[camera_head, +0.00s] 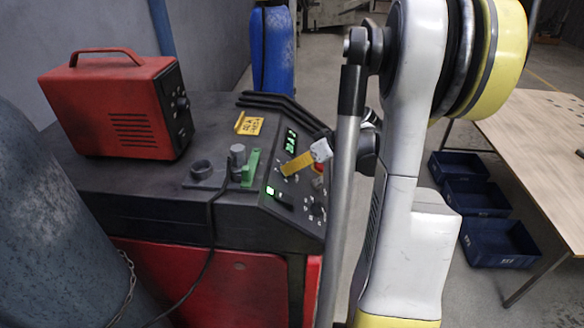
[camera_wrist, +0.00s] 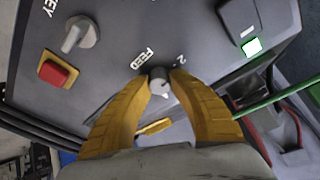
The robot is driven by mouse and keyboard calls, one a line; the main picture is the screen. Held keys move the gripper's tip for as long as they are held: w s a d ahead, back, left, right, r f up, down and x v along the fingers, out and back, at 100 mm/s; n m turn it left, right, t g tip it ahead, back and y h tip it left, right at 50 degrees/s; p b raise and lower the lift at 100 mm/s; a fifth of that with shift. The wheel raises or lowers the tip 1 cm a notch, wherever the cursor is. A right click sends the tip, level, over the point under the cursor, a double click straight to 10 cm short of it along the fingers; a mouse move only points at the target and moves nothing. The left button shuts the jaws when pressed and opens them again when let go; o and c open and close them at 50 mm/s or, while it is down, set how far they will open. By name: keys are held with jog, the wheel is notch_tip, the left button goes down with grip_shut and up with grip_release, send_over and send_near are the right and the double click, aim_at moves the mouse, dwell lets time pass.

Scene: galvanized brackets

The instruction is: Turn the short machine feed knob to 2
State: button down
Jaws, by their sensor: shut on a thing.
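The feed knob (camera_wrist: 159,77) is a small grey knob on the dark control panel (camera_wrist: 115,60), just under the white FEED label (camera_wrist: 143,58). A white 2 (camera_wrist: 181,60) is printed up and to the right of it. My gripper (camera_wrist: 160,80) has its two yellow fingertips closed on the knob's sides in the wrist view. The knob's pointer is too small to read surely. In the head view my gripper (camera_head: 285,171) reaches the sloped panel from the upper right, and its fingers hide the knob.
A larger key knob (camera_wrist: 78,35), a red button (camera_wrist: 57,74) and a switch with a green light (camera_wrist: 252,47) share the panel. A red box (camera_head: 118,106) stands on the machine top. A table (camera_head: 530,125) and blue crates (camera_head: 500,242) are at right.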

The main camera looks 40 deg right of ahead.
jog(key=c, duration=1.1)
grip_release()
jog(key=shift+w, duration=0.1)
jog(key=shift+c, duration=0.2)
jog(key=shift+r, duration=0.1)
jog(key=v, duration=1.2)
